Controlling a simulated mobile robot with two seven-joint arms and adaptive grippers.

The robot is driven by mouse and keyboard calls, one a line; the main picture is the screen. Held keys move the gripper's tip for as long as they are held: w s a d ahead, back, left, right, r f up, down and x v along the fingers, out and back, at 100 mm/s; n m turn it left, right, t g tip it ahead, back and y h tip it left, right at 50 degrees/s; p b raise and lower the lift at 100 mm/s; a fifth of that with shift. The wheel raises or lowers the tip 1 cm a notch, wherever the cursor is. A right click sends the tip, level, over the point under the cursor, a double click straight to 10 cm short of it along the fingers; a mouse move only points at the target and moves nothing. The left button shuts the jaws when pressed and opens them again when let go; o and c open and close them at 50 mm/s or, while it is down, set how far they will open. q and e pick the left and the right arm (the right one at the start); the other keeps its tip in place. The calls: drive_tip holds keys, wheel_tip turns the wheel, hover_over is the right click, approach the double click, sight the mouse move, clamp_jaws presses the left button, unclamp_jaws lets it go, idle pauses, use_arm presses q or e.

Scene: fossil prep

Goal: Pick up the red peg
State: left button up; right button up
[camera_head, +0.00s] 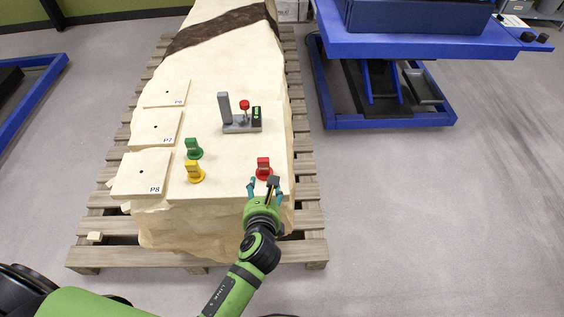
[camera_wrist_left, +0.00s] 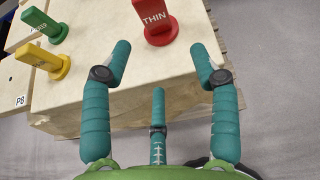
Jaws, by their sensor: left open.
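The red peg (camera_head: 263,168) stands upright on its round base near the front right corner of the pale stone block (camera_head: 222,168). In the left wrist view the red peg (camera_wrist_left: 157,24) is at the top middle and reads "THIN". My left gripper (camera_head: 263,185) is open just in front of the red peg, its teal fingers apart. In the left wrist view the fingers of the left gripper (camera_wrist_left: 160,62) point toward the peg, which stands beyond the tips with nothing between them. My right gripper is not in view.
A green peg (camera_head: 193,149) and a yellow peg (camera_head: 194,172) stand left of the red one. A grey fixture (camera_head: 241,125) stands behind. A blue lift table (camera_head: 420,45) is at right.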

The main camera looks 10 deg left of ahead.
sight(263, 165)
use_arm(q)
drive_tip(key=shift+m+t+y, duration=0.3)
drive_tip(key=shift+m+t, duration=0.1)
drive_tip(key=shift+m, duration=0.5)
drive_tip(key=w, duration=0.2)
drive_tip(key=w+a, duration=0.1)
drive_tip(key=w, duration=0.3)
drive_tip(key=shift+w+a+r+b, duration=0.25)
drive_tip(key=shift+a+r+b, duration=0.1)
drive_tip(key=shift+w+f, duration=0.15)
drive_tip(key=shift+w, duration=0.25)
drive_tip(key=shift+c, duration=0.4)
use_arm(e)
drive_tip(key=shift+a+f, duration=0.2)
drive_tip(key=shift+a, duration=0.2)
use_arm(q)
drive_tip(key=c, duration=1)
